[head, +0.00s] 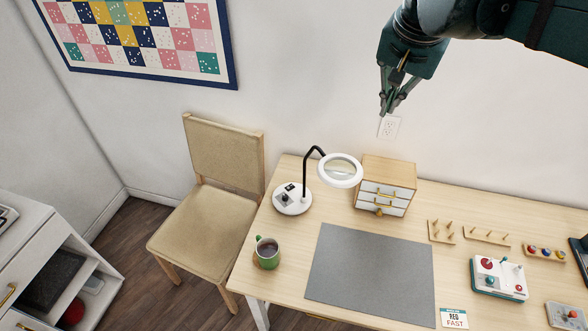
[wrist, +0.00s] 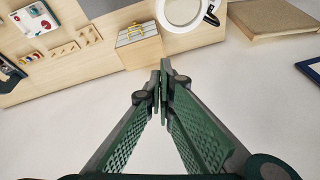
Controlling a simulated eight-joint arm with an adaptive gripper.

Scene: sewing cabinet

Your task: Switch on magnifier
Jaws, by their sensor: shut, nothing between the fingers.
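The magnifier (head: 341,171) is a white ring lens on a black curved neck, standing on a round white base (head: 292,200) at the back left of the table. The base carries a small grey and black control; its on or off state is too small to tell. Part of the ring also shows at the top of the wrist view (wrist: 183,10). My gripper (head: 383,113) is high above the table's back edge, in front of the wall, up and right of the magnifier. Its fingers are together and empty in the wrist view (wrist: 163,85).
A small drawer box (head: 386,172) stands right of the magnifier. A green mug (head: 267,252) is at the table's left edge, before the base. A grey mat (head: 372,272) covers the middle. Peg racks (head: 487,236) and a red-white device (head: 498,279) lie right. A chair (head: 222,160) stands left.

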